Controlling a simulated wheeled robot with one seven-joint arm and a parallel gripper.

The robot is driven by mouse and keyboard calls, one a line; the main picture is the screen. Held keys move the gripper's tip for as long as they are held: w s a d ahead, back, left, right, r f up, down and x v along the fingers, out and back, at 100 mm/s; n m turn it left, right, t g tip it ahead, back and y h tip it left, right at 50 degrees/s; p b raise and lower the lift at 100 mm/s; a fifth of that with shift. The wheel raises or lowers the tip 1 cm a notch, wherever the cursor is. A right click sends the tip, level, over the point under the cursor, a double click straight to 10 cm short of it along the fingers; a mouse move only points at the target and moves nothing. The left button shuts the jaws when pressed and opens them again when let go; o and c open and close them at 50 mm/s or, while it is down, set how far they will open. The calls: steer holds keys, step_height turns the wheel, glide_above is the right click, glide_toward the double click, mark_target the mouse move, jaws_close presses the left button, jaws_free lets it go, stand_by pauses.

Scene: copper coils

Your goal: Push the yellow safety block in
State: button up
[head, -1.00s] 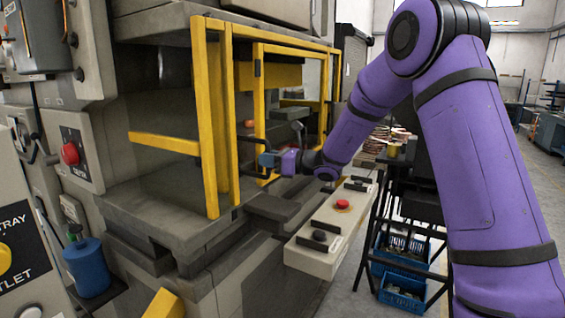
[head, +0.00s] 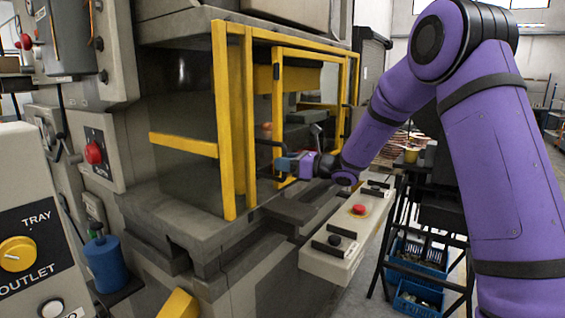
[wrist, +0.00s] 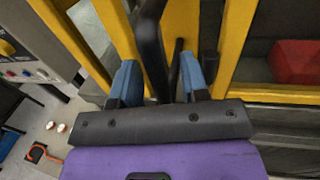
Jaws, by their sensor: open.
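A yellow block (head: 178,304) shows at the bottom edge of the head view, partly cut off, low on the front of the press. I cannot tell for sure that it is the safety block. My gripper (head: 283,163) is far from it, up at the yellow guard frame (head: 221,120). In the wrist view, my gripper (wrist: 157,85) has its two blue fingers apart. A black handle bar (wrist: 151,45) on the guard passes between them, and I cannot tell whether they touch it. The yellow guard bars (wrist: 118,30) stand just beyond.
A control bar (head: 347,235) with a red button juts out below my gripper. A blue cylinder (head: 104,262) and a panel with a yellow knob (head: 17,254) are at the left. A black rack with blue crates (head: 420,296) stands right. A red block (wrist: 296,62) lies behind the guard.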

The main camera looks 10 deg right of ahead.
steer(key=v, duration=1)
steer(key=shift+a, duration=0.1)
steer(key=s+a+r+n+g+h, duration=0.2)
steer(key=s+n+g, duration=0.1)
steer(key=s+n, duration=0.3)
steer(key=s+a+r+n+g+h, duration=0.1)
steer(key=s+a+r+n+g, duration=0.15)
steer(key=s, duration=0.65)
steer(key=s+a+r+n+g+h, duration=0.1)
steer(key=s+a+n+g+h, duration=0.15)
steer(key=s+n, duration=0.4)
steer(key=s+d+n+t+h, duration=0.1)
steer(key=s+d+n+h, duration=0.3)
steer(key=s, duration=0.5)
steer(key=s+d+n+t+h, duration=0.1)
steer(key=s+d+n+h, duration=0.4)
steer(key=s, duration=0.4)
steer(key=shift+s+d+n+t, duration=0.2)
steer(key=shift+s+n+t, duration=0.1)
steer(key=shift+n, duration=0.4)
